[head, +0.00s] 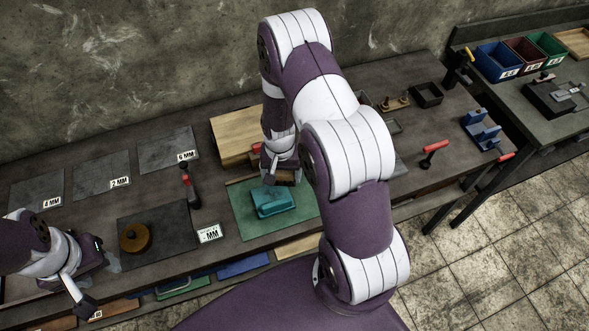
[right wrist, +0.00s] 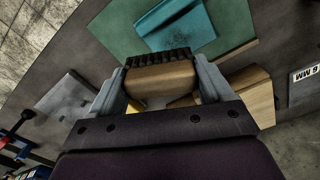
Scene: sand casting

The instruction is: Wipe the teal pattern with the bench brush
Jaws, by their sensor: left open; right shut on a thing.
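The teal pattern (head: 272,202) lies on a green mat (head: 247,223) on the bench. It also shows in the right wrist view (right wrist: 177,30), ahead of the fingertips. My right gripper (head: 278,172) is shut on the bench brush (head: 290,177), just behind the pattern in the head view. In the right wrist view the brush (right wrist: 160,80) has a wooden body with dark bristles facing the pattern; a gap to the pattern is hard to judge. My left gripper (head: 90,278) is open and empty at the lower left, near the bench's front edge.
A wooden board (head: 233,134) lies behind the mat. A dark plate (head: 165,222) with a round brown piece (head: 134,237) and a red-handled tool (head: 188,183) are to the left. Dark labelled plates (head: 168,153) line the back. My right arm hides part of the bench.

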